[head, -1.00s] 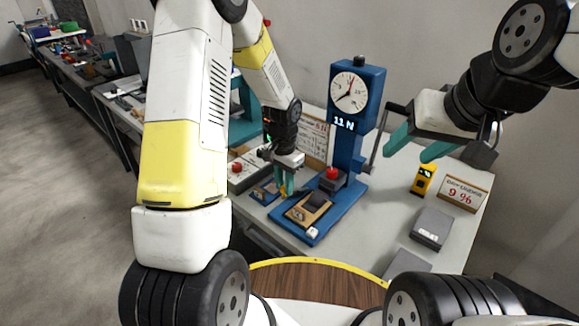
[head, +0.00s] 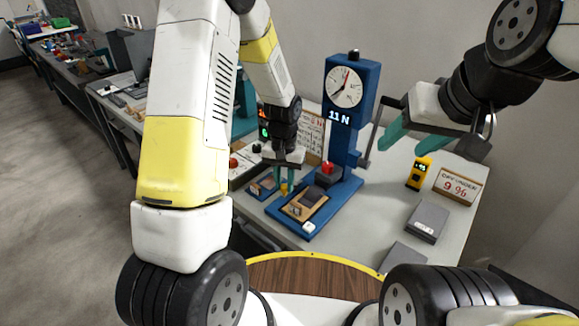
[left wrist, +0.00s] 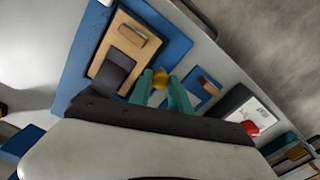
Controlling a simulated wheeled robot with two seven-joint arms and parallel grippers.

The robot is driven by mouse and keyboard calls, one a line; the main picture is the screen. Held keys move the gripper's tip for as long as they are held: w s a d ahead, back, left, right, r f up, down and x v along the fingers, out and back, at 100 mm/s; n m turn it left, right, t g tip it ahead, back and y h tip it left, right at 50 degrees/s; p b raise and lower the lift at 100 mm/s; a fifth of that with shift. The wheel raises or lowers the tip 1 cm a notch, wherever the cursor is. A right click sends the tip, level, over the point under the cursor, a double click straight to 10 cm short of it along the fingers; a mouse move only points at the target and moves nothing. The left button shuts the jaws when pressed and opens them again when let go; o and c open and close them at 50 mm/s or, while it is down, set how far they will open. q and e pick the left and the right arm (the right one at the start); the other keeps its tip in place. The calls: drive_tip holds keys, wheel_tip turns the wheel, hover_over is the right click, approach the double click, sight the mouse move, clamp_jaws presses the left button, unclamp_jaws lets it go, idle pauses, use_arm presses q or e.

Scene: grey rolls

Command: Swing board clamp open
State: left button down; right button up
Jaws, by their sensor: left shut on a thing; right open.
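The blue test stand (head: 347,150) with a round dial and an "11 N" readout stands on the bench. On its blue base lies a tan board (head: 296,209) with a dark block (head: 312,199) on it; the board also shows in the left wrist view (left wrist: 108,62). My left gripper (head: 285,184) is shut on a small yellow knob (left wrist: 159,78) beside the board's edge. The fingers hide part of the knob, and what it joins is hard to see. My right gripper (head: 412,145) is open and empty, right of the stand, above the bench.
A red button (head: 328,169) sits on the stand behind the board. A small blue fixture (head: 265,187) lies just left of the base. A yellow meter (head: 418,173), a "9 %" sign (head: 459,185) and a grey box (head: 428,222) stand at right. The bench between stand and box is clear.

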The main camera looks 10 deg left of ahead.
use_arm(q)
drive_tip(key=c, duration=1.2)
unclamp_jaws()
drive_tip(key=shift+r, duration=3.9)
drive_tip(key=shift+r, duration=0.1)
